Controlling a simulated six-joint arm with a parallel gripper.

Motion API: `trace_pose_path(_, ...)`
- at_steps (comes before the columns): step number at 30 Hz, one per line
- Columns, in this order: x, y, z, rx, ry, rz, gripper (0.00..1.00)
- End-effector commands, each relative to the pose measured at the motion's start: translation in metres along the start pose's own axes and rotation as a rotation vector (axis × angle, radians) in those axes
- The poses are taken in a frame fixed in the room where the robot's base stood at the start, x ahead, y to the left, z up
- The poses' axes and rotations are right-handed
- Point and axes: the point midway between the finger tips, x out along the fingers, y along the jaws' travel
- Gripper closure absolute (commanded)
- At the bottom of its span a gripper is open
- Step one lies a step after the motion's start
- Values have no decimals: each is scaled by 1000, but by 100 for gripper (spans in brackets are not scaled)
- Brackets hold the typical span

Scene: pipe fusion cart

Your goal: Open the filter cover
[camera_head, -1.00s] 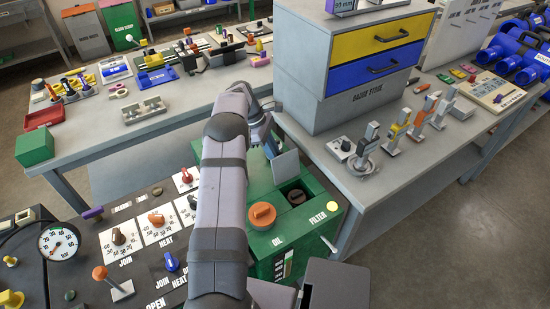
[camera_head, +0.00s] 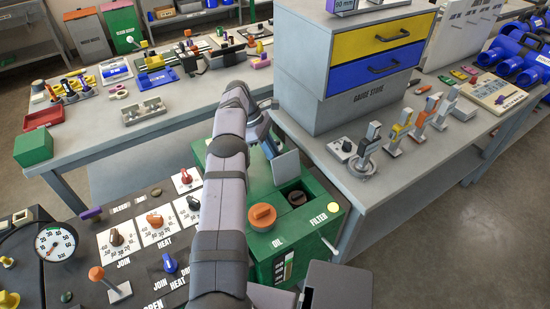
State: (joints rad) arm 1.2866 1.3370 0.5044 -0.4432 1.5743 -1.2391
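The green box (camera_head: 262,268) marked OIL and FILTER stands at the right end of the control panel. Over its FILTER side, a flat grey-green plate (camera_head: 286,166), which looks like the filter cover, stands up steeply at the back edge. In front of it the filter recess is uncovered, with a dark round cap (camera_head: 297,197) inside. My gripper (camera_head: 268,145) is at the far end of my arm, just behind and left of the raised plate. Its fingers are mostly hidden, so I cannot tell whether they touch the plate or are open.
An orange oil cap (camera_head: 262,215) sits on the box beside the recess. The grey bench (camera_head: 330,165) with the drawer cabinet (camera_head: 350,110) stands close on the right. The panel (camera_head: 130,215) with knobs and an orange-topped lever (camera_head: 97,273) lies to the left.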

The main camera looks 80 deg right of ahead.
Motion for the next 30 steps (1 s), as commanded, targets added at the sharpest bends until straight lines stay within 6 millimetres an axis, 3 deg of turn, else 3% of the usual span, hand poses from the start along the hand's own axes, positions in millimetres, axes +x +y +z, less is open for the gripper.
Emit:
trace_pose_path(1,3,9,-2,-1,7,32,100)
trace_pose_path(5,3,9,-3,-1,8,31,100)
trace_pose_path(6,3,9,-3,-1,8,31,77)
trace_pose_path(9,3,8,-3,-1,9,30,60)
trace_pose_path(20,-3,7,-1,0,10,29,60)
trace_pose_path(30,-43,2,21,1,11,31,60)
